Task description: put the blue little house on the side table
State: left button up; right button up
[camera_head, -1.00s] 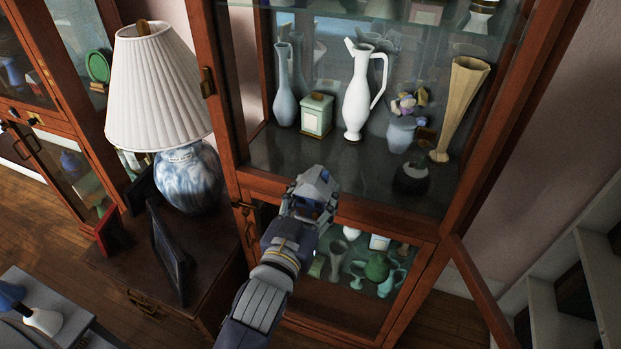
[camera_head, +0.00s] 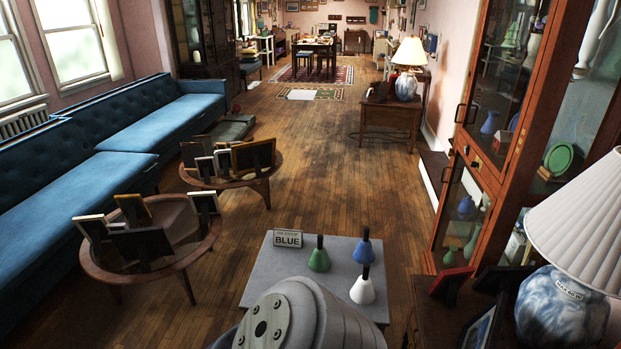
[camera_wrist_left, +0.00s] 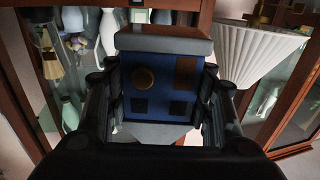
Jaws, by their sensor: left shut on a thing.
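The blue little house (camera_wrist_left: 160,88) is in the left wrist view, with a blue body, a brown round spot, dark windows and a grey slab along the picture's top. It shows upside down in that picture, as does the lampshade behind it. My left gripper (camera_wrist_left: 163,96) is shut on it, with fingers at both sides. In the head view a low grey-topped table (camera_head: 262,268) stands ahead, with a sign (camera_head: 288,239) reading BLUE. I cannot tell for sure that it is the side table. My right gripper is not in view.
Round tables with frames (camera_head: 150,240) stand left, a lamp (camera_head: 563,300) and cabinet (camera_head: 470,190) right. Wooden floor (camera_head: 310,150) is open beyond.

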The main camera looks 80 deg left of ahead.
aim_at(269, 286)
jog(key=u, duration=0.45)
jog(key=l+u, duration=0.1)
jog(key=u, duration=0.3)
jog(key=l+u, duration=0.1)
jog(key=u, duration=0.35)
jog(key=l+u, duration=0.1)
jog(key=u, duration=0.3)
jog(key=i, duration=0.05)
